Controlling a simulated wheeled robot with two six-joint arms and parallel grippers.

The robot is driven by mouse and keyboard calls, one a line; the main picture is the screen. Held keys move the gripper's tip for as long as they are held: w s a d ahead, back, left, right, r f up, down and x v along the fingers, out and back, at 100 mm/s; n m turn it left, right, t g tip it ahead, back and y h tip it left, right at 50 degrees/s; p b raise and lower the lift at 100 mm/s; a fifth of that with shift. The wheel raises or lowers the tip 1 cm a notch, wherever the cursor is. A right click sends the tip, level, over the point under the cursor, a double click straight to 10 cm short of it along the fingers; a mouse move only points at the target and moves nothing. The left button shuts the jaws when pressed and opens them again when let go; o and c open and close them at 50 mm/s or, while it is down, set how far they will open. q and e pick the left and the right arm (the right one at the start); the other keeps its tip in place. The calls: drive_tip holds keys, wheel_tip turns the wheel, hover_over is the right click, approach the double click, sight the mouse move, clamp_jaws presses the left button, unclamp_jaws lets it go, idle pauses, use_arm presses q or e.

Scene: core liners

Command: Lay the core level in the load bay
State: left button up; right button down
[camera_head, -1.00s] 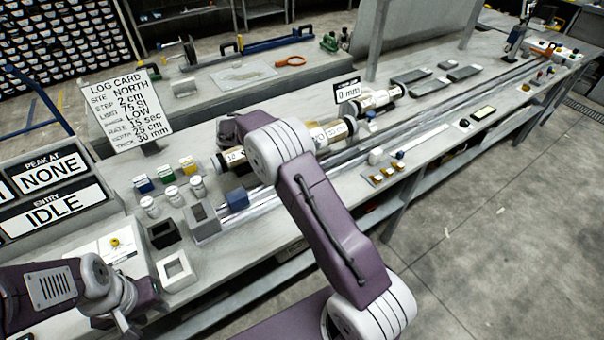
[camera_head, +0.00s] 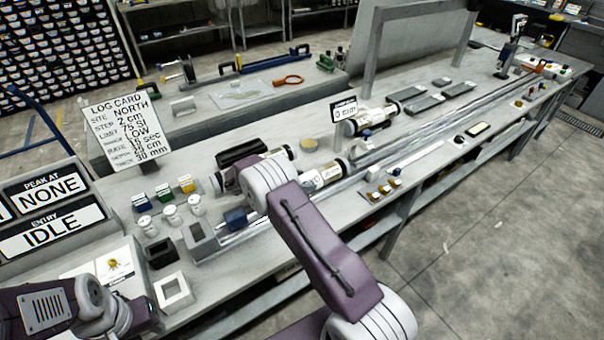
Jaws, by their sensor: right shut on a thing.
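A pale labelled core (camera_head: 322,176) with dark end caps lies near the bench rails, partly hidden by my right arm. My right gripper (camera_head: 232,184) is mostly hidden behind its own wrist and is shut on this core. Whether the core is level or touches the rails cannot be told. A long metal track (camera_head: 430,122) runs along the bench, with a grey block (camera_head: 201,240) and a blue block (camera_head: 236,218) at its near end. I cannot tell which part is the load bay. My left gripper (camera_head: 125,318) is low at the left, its jaws unclear.
A dark tube (camera_head: 243,152) lies just behind the core. Another labelled cylinder (camera_head: 371,118) lies farther back by the "0 mm" sign (camera_head: 344,109). Small jars (camera_head: 170,215), a square white frame (camera_head: 173,291) and the log card (camera_head: 127,131) stand at the left.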

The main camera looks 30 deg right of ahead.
drive_tip(key=shift+r, duration=0.15)
drive_tip(key=shift+c, duration=1.8)
unclamp_jaws()
drive_tip(key=shift+a, duration=0.1)
drive_tip(key=shift+a, duration=0.1)
drive_tip(key=b+v, duration=0.2)
drive_tip(key=v, duration=0.8)
drive_tip(key=shift+s+a+r, duration=0.1)
drive_tip(key=shift+a, duration=0.25)
drive_tip(key=shift+a+r, duration=0.3)
drive_tip(key=shift+a, duration=0.15)
